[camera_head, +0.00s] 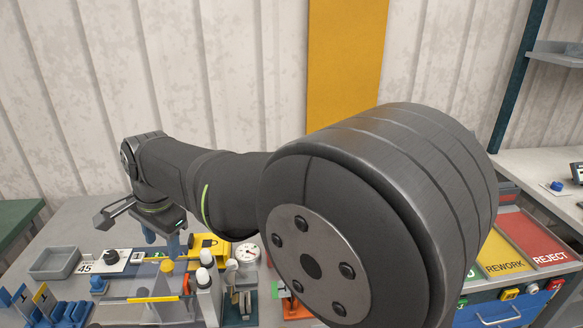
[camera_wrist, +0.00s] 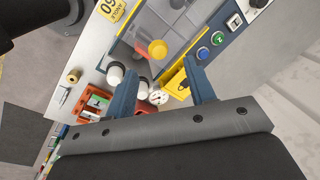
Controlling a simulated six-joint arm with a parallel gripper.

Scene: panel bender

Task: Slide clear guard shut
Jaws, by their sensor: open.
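The clear guard (camera_wrist: 138,30) is a see-through panel in the wrist view, with a round yellow knob (camera_wrist: 157,49) on it. In the head view, the yellow knob (camera_head: 167,266) stands over the bender below my gripper. The guard's outline is hard to make out there. My gripper (camera_wrist: 162,88) is open, with its two blue fingers apart and nothing held between them. In the head view my gripper (camera_head: 161,240) hangs above the bender, apart from the knob. My own arm hides part of the bench.
White-capped bottles (camera_wrist: 116,72) and a dial gauge (camera_wrist: 158,97) stand close to my fingers. A yellow tool (camera_head: 210,246) lies behind them. Green and blue buttons (camera_wrist: 211,45) line the panel. A grey tray (camera_head: 55,263) stands at the left; REWORK and REJECT bins (camera_head: 530,238) at the right.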

